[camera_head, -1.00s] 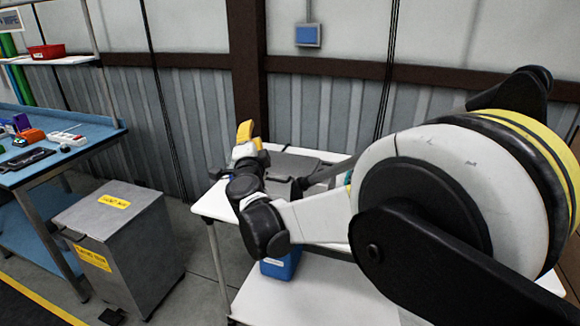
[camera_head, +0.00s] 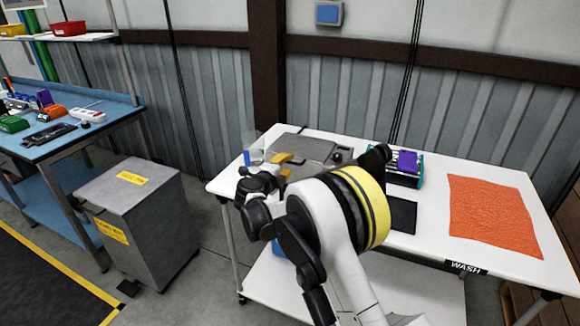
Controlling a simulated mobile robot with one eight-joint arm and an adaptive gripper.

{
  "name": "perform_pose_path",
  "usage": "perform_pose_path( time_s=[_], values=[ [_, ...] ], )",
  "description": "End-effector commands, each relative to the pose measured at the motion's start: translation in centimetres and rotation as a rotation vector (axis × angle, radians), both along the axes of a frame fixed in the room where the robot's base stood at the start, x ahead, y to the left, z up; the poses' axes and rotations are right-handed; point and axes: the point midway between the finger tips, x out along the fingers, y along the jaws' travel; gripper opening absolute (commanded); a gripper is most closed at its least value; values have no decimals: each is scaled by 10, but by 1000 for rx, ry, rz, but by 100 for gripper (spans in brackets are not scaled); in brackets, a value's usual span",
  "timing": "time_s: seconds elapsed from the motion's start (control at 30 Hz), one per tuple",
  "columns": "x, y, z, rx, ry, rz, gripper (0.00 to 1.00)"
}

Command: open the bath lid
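The bath (camera_head: 305,146) is a low grey unit on the white table, near its back left. Its flat grey top looks closed and level, and my arm hides its front part. My gripper (camera_head: 283,165), with yellow parts, is at the near left side of the bath. The two yellow parts show close together, too small to tell whether they are open or shut or whether they touch the lid.
The white table (camera_head: 420,232), marked WASH, also holds an orange cloth (camera_head: 490,218), a dark rack with a purple item (camera_head: 407,161) and a black pad (camera_head: 402,215). A clear container with blue (camera_head: 250,150) stands left of the bath. A grey bin (camera_head: 140,215) stands on the floor.

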Motion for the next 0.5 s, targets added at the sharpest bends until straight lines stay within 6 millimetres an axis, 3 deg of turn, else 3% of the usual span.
perform_pose_path(
  time_s=[0.2,0.5],
  values=[
    [19,-7,-4,0,-1,1,31],
    [21,-7,-4,-1,-1,1,30]
  ],
)
